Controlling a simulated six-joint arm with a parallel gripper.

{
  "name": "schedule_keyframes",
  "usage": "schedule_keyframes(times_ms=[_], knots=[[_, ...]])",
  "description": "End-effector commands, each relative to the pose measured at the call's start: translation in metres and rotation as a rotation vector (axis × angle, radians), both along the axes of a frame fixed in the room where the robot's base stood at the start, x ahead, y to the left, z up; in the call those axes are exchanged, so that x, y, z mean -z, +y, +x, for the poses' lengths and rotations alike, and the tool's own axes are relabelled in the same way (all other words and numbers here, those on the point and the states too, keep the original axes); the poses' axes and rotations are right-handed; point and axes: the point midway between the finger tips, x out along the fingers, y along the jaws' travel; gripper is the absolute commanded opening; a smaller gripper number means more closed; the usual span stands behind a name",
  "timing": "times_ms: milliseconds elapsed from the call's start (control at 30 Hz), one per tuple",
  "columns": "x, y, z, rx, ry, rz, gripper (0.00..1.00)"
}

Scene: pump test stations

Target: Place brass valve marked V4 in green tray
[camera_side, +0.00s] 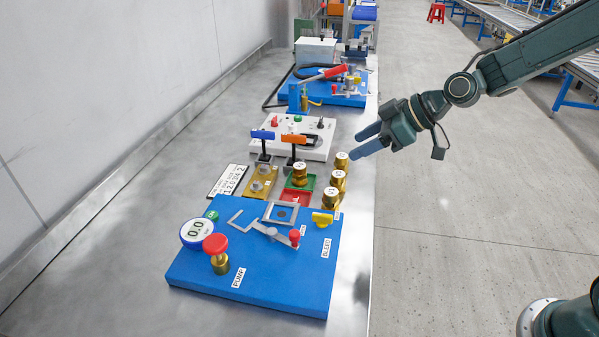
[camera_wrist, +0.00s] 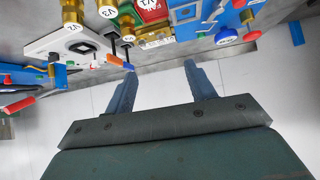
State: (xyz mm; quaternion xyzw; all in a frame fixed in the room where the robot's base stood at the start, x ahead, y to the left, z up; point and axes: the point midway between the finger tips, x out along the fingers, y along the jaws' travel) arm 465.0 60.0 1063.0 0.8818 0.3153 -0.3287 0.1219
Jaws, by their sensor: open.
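Three brass valves stand in a row along the table's right edge in the side view: a far one (camera_side: 342,161), a middle one (camera_side: 338,181) and a near one (camera_side: 330,199). Another brass valve (camera_side: 299,174) stands upright in the green tray (camera_side: 311,183). Their top markings are too small to read there, so I cannot tell which is V4. Brass valves with white marked tops also show in the wrist view (camera_wrist: 73,14). My gripper (camera_side: 364,142) is open and empty, beside and above the far valve; its fingers show in the wrist view (camera_wrist: 160,70).
A red tray (camera_side: 297,197) lies just nearer than the green one. A blue pump board (camera_side: 262,280) fills the front, with a gauge (camera_side: 196,233). A white panel (camera_side: 318,150) and upright handles stand behind. Open floor (camera_side: 470,200) lies right of the table.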

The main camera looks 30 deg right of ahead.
Motion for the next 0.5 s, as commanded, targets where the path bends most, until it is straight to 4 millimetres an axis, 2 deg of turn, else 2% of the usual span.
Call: schedule_keyframes(times_ms=[100,500], knots=[[-0.019,0.0,-0.023,0.027,0.036,-0.039,0.55],[-0.061,-0.014,-0.11,0.196,0.164,-0.136,0.55]])
